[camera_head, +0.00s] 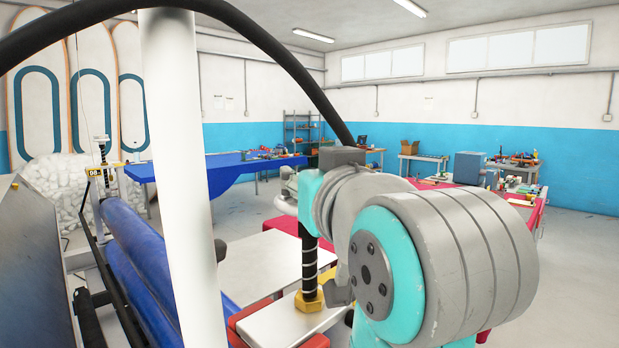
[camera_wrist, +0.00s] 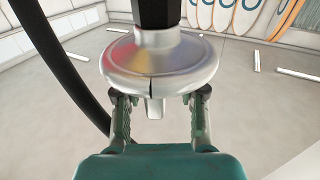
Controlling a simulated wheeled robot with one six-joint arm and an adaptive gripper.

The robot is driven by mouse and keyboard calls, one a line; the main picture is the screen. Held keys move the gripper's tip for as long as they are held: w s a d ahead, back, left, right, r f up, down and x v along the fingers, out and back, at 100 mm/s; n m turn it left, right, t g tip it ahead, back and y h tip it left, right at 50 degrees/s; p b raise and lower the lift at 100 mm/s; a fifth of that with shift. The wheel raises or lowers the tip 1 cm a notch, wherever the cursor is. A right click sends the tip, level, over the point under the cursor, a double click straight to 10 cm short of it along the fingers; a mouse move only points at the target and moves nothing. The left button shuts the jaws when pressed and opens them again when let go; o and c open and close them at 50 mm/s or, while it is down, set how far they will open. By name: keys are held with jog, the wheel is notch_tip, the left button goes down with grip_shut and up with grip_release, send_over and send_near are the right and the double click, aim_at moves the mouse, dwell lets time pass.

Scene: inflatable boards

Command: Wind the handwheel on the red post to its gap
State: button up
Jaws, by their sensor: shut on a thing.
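In the wrist view a shiny silver handwheel (camera_wrist: 135,64) fills the upper middle, with a thin dark line on its near rim and a short grey stub below it. My gripper (camera_wrist: 160,97) has one finger on each side of the wheel and is shut on it. A black post (camera_wrist: 156,14) rises behind the wheel. In the head view a dark threaded post (camera_head: 308,262) stands in a brass-coloured nut (camera_head: 309,301) on a metal plate, with red parts (camera_head: 252,318) beside it. My arm hides most of the wheel there. The gap cannot be made out.
A similar post (camera_head: 104,160) with a yellow tag stands at the left by blue rolls (camera_head: 135,250). A blue table (camera_head: 215,170) and a red-covered bench (camera_head: 520,200) stand behind. Open floor lies at the back. A black cable arches overhead.

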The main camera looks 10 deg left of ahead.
jog(key=shift+r+m+t+h, duration=0.1)
jog(key=shift+m+t+h, duration=0.3)
jog(key=shift+m+h, duration=0.8)
jog(key=shift+m+t+h, duration=0.4)
jog(key=shift+m+h, duration=0.3)
jog(key=shift+h, duration=1)
jog(key=o, duration=1.2)
jog(key=shift+c, duration=0.2)
jog(key=s, duration=0.7)
jog(key=shift+s+d, duration=0.3)
